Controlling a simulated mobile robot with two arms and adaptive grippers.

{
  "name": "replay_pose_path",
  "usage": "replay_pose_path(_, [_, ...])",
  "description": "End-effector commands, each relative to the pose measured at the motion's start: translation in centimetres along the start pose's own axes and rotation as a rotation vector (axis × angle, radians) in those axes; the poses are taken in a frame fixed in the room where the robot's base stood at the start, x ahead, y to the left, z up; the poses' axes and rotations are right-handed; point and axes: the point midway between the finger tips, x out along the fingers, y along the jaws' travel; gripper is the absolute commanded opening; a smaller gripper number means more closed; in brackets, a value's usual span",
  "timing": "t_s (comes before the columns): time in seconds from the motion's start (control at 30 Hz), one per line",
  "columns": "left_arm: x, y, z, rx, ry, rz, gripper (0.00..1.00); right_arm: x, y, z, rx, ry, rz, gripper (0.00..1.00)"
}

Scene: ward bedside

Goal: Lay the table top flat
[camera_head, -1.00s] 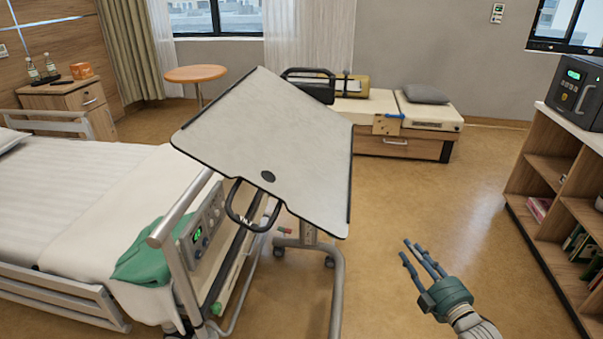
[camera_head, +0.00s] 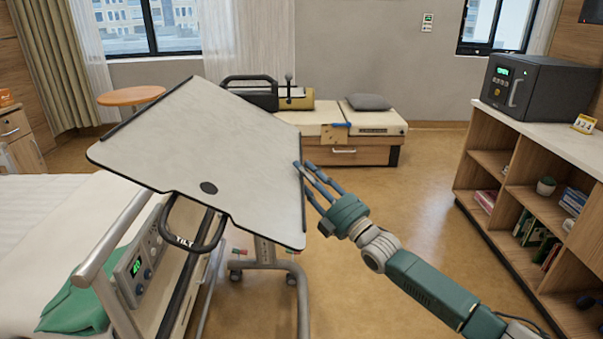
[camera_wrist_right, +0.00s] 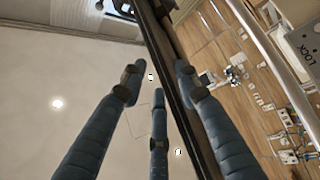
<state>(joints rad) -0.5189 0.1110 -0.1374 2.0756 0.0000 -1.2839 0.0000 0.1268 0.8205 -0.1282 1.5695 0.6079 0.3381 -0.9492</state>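The table top (camera_head: 225,150) is a pale grey panel with black edging and a dark round spot near its front. It is tilted, with its near right corner low, on a grey wheeled stand (camera_head: 302,290). A black loop handle marked TILT (camera_head: 196,244) hangs under its front edge. My right gripper (camera_head: 309,174) is at the right edge of the top, its fingers spread and straight. In the right wrist view the fingers (camera_wrist_right: 158,95) are apart with nothing between them gripped; a dark strip runs behind them. Whether they touch the edge I cannot tell. My left gripper is out of view.
A bed with a control panel (camera_head: 137,268) and a green cloth (camera_head: 75,305) stands at the left. A low bench (camera_head: 375,120) with a grey cushion is behind the table. A shelf unit (camera_head: 535,145) lines the right side.

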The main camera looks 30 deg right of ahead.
Motion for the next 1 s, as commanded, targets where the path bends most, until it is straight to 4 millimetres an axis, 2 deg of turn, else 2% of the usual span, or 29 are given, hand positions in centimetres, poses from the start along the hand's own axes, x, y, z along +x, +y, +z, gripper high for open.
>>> replay_pose_path(0.13, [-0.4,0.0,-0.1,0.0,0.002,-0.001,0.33,1.1,0.0,0.0,0.0,0.001,0.001,0.31])
replay_pose_path(0.43, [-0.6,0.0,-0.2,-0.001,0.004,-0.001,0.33,1.3,0.0,0.0,0.001,0.0,0.0,0.31])
replay_pose_path(0.47, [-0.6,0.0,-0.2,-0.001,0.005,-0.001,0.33,1.3,0.0,0.0,0.001,0.0,0.0,0.27])
replay_pose_path(0.6, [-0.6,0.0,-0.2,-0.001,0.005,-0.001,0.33,1.3,0.0,0.0,0.001,0.0,0.0,0.0])
replay_pose_path(0.87, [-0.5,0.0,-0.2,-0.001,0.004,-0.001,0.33,1.4,0.1,0.0,0.002,0.001,0.003,0.0])
replay_pose_path(1.0, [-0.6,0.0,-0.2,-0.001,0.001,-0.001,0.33,2.2,0.4,0.1,0.003,0.001,0.005,0.0])
